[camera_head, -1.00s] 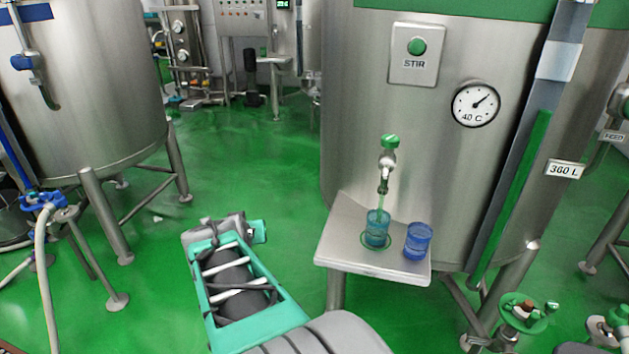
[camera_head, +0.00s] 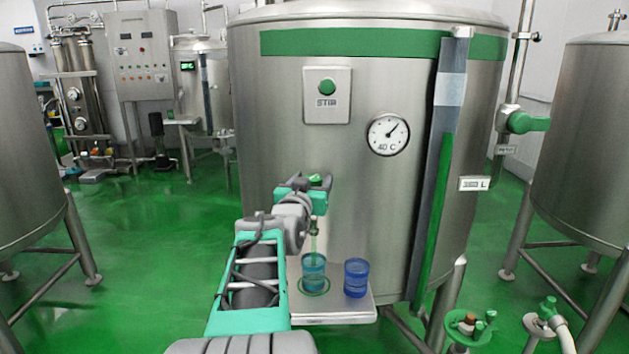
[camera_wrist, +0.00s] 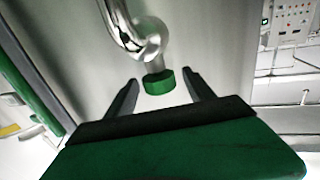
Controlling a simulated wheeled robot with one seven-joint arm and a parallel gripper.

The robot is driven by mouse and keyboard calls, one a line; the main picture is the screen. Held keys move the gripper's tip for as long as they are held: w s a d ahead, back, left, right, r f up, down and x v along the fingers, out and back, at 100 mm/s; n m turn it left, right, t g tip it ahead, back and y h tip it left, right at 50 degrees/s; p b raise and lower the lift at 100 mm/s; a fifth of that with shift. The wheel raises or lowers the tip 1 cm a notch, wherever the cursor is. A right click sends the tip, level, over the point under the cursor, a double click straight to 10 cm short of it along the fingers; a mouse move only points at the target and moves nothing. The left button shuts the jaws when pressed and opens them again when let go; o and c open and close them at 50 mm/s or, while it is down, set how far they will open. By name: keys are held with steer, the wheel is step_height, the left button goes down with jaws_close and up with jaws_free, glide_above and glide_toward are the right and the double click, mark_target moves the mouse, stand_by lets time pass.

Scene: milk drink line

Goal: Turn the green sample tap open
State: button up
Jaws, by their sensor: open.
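The green sample tap knob (camera_head: 315,178) is on the front of the big steel tank, partly hidden behind my gripper (camera_head: 309,183) in the head view. In the wrist view the green knob (camera_wrist: 159,83) sits between the two dark fingertips of my gripper (camera_wrist: 161,79), with a gap on each side. My gripper is open and empty. The tap's metal body (camera_wrist: 152,40) shows beyond the knob. A thin greenish streak (camera_head: 314,243) runs from below the tap to a blue-green cup (camera_head: 314,272) on the shelf.
A second, blue cup (camera_head: 356,278) stands to the right on the steel shelf (camera_head: 340,308). The tank carries a STIR button (camera_head: 327,87), a dial (camera_head: 388,134) and a level strip (camera_head: 432,210). Green floor (camera_head: 150,240) is open to the left.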

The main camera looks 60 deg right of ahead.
steer(key=shift+d, duration=0.45)
jaws_close()
stand_by(0.4)
